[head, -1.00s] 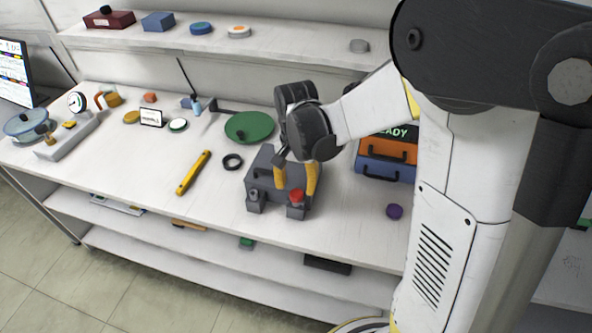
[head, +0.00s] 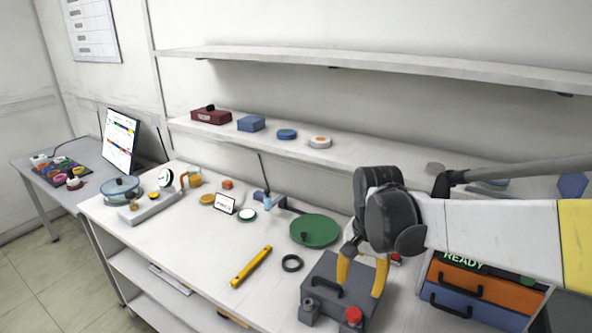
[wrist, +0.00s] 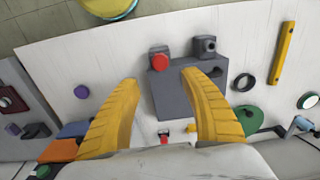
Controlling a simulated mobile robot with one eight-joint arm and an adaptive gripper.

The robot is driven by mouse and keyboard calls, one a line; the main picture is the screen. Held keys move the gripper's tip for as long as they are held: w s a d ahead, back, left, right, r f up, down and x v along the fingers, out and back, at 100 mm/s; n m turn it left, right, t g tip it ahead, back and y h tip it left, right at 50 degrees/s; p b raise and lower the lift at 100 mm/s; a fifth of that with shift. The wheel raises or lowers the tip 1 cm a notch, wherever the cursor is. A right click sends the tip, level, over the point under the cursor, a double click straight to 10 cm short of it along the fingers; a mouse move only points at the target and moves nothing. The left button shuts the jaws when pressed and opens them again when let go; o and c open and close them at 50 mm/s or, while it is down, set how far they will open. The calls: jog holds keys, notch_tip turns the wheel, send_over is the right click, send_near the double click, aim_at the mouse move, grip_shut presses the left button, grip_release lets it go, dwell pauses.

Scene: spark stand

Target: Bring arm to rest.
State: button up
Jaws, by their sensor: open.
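My gripper (head: 362,275) has yellow fingers spread apart, with nothing between them. In the head view it hangs over a dark grey box-like device (head: 340,285) with a handle and a red knob (head: 353,315) at its front. The wrist view shows the open fingers (wrist: 160,85) on both sides of the same grey device (wrist: 178,95), its red knob at the far end. Whether the fingers touch the device cannot be told. My white arm reaches in from the right.
Orange (head: 480,286) and blue (head: 470,306) cases stand right of the device. A green round plate (head: 314,230), a black ring (head: 292,263) and a yellow bar (head: 251,267) lie to its left. A shelf (head: 370,152) with small items runs behind the bench.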

jog(key=s+r+n+t+b, duration=0.2)
jog(key=s+n+t, duration=0.4)
jog(key=s, duration=0.6)
jog(key=shift+r+n+t, duration=0.4)
jog(key=shift+r+t, duration=0.1)
jog(key=shift+r, duration=0.1)
jog(key=shift+d, duration=0.1)
dwell(1.0)
